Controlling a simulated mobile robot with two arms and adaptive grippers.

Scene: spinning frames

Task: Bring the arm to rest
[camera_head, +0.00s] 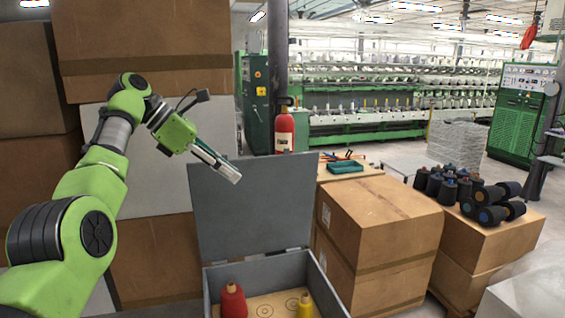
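My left arm comes in from the left, raised and bent, with its gripper (229,172) held in the air in front of the grey box's open lid (250,200). The gripper points down and to the right. Its fingers look close together, with no object visible in them, but I cannot tell if they are fully shut. My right arm and gripper are not in view.
Below, an open grey box (335,292) holds a red cone (233,302) and a yellow cone (305,306). Cardboard boxes (385,213) stand at right, with dark spools (462,188) on one. Stacked cartons (145,50) stand behind my arm. A fire extinguisher (284,132) is behind the lid.

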